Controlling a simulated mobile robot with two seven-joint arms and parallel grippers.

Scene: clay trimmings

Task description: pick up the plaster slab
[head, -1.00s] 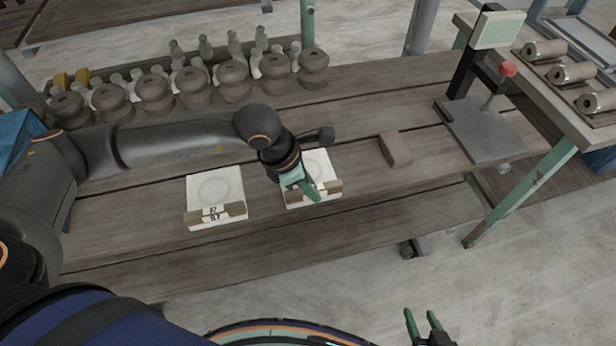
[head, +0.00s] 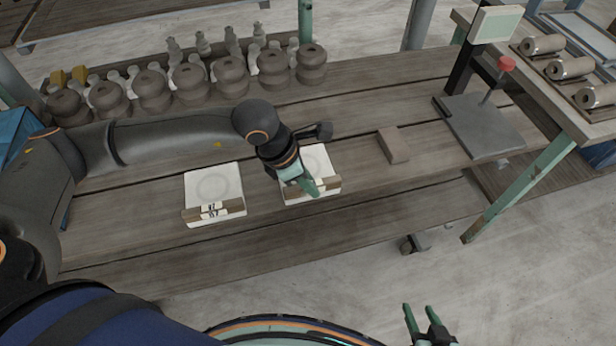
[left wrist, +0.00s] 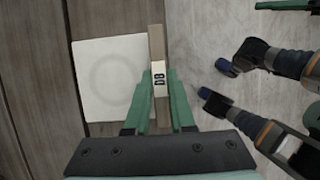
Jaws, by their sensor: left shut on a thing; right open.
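Two square white slabs, each with a faint ring on top and a brown strip with a white label on its front edge, lie on the plank table. My left gripper (head: 306,184) is at the front edge of the right plaster slab (head: 320,157) and partly covers it. The left wrist view shows this slab (left wrist: 98,78) too, with my left gripper (left wrist: 158,82) shut on its brown strip, one finger on each side of the label "D8". I cannot tell any gap below the slab. My right gripper (head: 418,309) is open and empty, low in front of the table.
The other white slab (head: 213,180) lies to the left. A brown block (head: 393,146) and a grey plate stand with a red knob (head: 507,63) are to the right. Several rounded clay pots (head: 190,84) line the back. The planks between slab and block are clear.

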